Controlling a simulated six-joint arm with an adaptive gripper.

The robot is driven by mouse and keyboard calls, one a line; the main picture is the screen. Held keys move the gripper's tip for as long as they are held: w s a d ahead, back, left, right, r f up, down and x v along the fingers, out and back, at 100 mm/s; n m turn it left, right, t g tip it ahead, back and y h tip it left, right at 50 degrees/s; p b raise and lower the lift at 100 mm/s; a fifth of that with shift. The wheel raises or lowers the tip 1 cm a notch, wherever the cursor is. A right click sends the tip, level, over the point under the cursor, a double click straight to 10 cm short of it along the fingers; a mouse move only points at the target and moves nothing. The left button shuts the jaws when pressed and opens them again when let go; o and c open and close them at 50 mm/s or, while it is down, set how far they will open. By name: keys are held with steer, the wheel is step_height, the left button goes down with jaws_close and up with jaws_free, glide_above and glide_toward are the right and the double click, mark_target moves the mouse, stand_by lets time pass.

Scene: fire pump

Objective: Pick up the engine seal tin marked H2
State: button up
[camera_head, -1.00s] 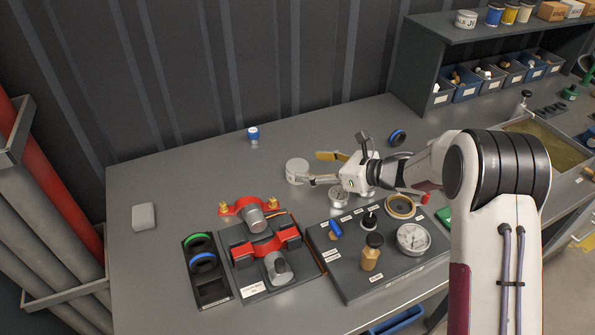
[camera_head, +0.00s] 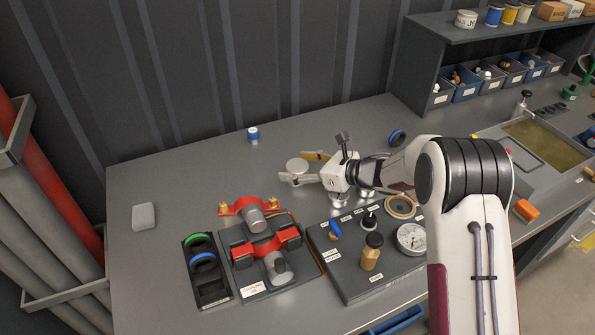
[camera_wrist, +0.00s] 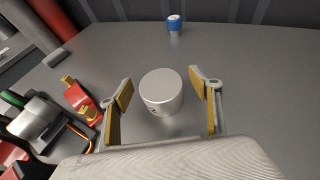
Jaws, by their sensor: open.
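A pale, round, squat tin (camera_head: 296,166) stands on the bench near the middle. In the wrist view the tin (camera_wrist: 162,88) shows its plain lid, and a small dark mark low on its near side is too partly seen to read in full. My gripper (camera_head: 293,166) is open at bench height with its yellow-padded fingers on either side of the tin. In the wrist view there is a gap between the tin and each finger.
A blue-and-white small container (camera_head: 253,134) stands behind the tin. A red clamp fixture (camera_head: 265,245) and a dark panel with a gauge (camera_head: 411,238) lie in front. Bench left of the tin is clear.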

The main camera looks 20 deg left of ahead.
mark_target(299, 166)
stand_by(0.5)
steer(key=c, duration=1.3)
steer(key=shift+r, duration=0.1)
steer(key=shift+r, duration=4.9)
